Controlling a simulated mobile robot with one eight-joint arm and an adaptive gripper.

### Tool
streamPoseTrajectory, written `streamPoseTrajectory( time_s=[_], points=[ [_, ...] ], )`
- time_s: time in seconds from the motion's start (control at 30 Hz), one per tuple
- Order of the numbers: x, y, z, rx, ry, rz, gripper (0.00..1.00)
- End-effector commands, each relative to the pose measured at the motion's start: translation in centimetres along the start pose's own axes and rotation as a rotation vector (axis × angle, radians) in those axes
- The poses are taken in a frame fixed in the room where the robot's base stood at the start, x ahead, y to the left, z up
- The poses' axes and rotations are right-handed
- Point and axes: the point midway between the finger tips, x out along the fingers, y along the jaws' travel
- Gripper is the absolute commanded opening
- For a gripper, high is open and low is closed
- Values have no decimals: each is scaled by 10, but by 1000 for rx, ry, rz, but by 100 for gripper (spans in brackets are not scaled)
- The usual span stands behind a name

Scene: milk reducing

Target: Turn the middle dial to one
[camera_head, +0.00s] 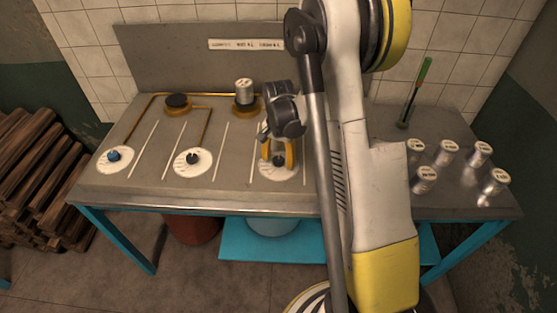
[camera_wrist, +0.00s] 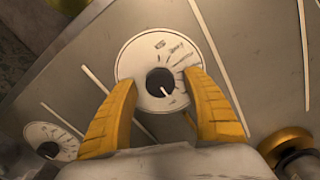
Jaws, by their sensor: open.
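Three white dials show along the front of the metal bench in the head view. The left dial (camera_head: 114,164) has a blue knob. The middle of these three dials (camera_head: 194,170) has a dark knob and stands clear of my gripper. The right dial (camera_head: 270,174) also has a dark knob, with my gripper (camera_head: 278,163) over it. In the wrist view, my gripper's yellow fingers are open, one on each side of a dial's black knob (camera_wrist: 160,82). That knob's white mark points down and slightly right. The dial's small lettering is too blurred to read.
A metal can (camera_head: 244,91) stands on the back burner (camera_head: 247,110); another burner (camera_head: 177,104) is empty. Several metal cans (camera_head: 447,153) and a green-handled tool (camera_head: 415,90) stand at the right. My arm hides part of the bench. A second dial (camera_wrist: 50,142) shows in the wrist view.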

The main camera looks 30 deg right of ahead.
Motion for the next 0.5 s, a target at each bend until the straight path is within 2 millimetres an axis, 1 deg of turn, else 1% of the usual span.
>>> streamPoseTrajectory(
  time_s=[0.07, 0.1, 0.17, 0.2, 0.27, 0.3, 0.4, 0.5],
  points=[
    [0, 0, 0, 0, 0, 0, 59],
    [0, 0, 0, 0, 0, 0, 54],
    [0, 0, 0, 0, 0, 0, 36],
    [0, 0, 0, 0, 0, 0, 23],
    [0, 0, 0, 0, 0, 0, 5],
    [0, 0, 0, 0, 0, 0, 3],
    [0, 0, 0, -6, 0, 0, 3],
    [0, 0, 0, -67, 0, 0, 3]
  ],
)
